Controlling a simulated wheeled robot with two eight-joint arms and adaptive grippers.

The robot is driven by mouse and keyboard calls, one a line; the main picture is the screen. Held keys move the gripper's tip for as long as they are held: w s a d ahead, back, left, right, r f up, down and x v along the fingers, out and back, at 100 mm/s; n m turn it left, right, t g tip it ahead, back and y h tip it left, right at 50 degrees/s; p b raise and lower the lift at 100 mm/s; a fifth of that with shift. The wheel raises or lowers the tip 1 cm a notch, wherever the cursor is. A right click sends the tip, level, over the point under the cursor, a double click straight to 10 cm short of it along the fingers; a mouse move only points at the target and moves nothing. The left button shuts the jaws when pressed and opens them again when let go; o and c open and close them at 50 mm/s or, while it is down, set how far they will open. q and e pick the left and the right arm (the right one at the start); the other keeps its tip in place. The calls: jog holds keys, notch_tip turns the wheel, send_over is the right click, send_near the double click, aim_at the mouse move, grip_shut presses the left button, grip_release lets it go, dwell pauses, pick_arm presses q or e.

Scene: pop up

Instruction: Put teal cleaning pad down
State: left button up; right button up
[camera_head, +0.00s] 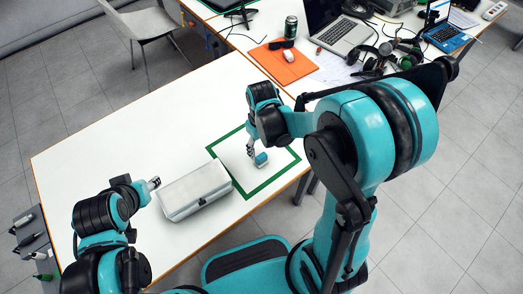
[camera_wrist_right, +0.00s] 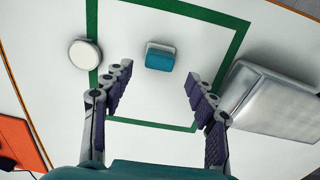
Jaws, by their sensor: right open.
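The teal cleaning pad (camera_head: 261,158) lies on the white table inside the green square outline (camera_head: 240,188). In the right wrist view the pad (camera_wrist_right: 160,57) shows a teal side and a paler top, with bare table around it. My right gripper (camera_head: 251,151) is just above and beside the pad in the head view. In the right wrist view my right gripper (camera_wrist_right: 158,82) has its fingers wide apart with nothing between them, and the pad shows beyond the fingertips. My left gripper (camera_head: 154,183) is left of the grey-white case; its opening is too small to judge.
The grey-white case (camera_head: 194,190) stands close to the green outline's left side. A white round object (camera_wrist_right: 84,54) lies on the outline's opposite side. An orange mat (camera_head: 286,65), a can (camera_head: 291,27) and laptops crowd the far desk. The table's left part is clear.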

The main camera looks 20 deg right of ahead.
aim_at(262, 156)
jog(key=s+r+m+t+p, duration=0.1)
jog(key=s+r+m+t, duration=0.2)
jog(key=s+r+t, duration=0.4)
jog(key=shift+s+d+r+m, duration=0.3)
jog(key=shift+s+d+r, duration=0.25)
jog(key=shift+r, duration=3.8)
jog(key=shift+a, duration=0.1)
